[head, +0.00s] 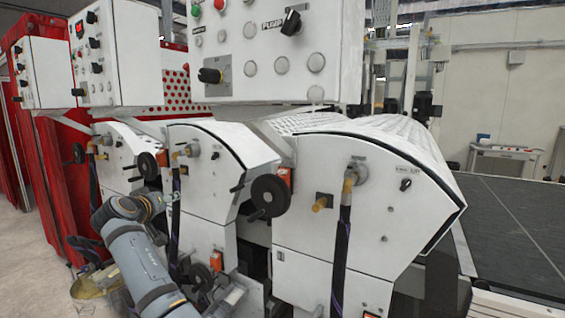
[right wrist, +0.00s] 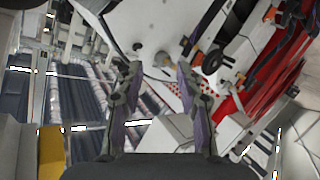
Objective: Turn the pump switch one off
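The pump switch (head: 291,22) is a black rotary knob beside the "PUMP" label on the white control panel (head: 340,60), at the top of the head view. Its exact setting is too small to read. No gripper is near it in the head view. My left arm shows at the lower left, well below the panel; its gripper cannot be clearly made out among the dark parts there. My right gripper (right wrist: 160,72) is open and empty in the right wrist view, its two fingers apart in front of white machine parts. It does not show in the head view.
Another black knob (head: 210,75), a red button (head: 219,4) and several round lamps share the panel. White roller housings (head: 375,215) with black handwheels (head: 270,195) and hoses stand below it. A dark conveyor (head: 520,225) lies at the right. Smaller panels (head: 97,55) stand at the left.

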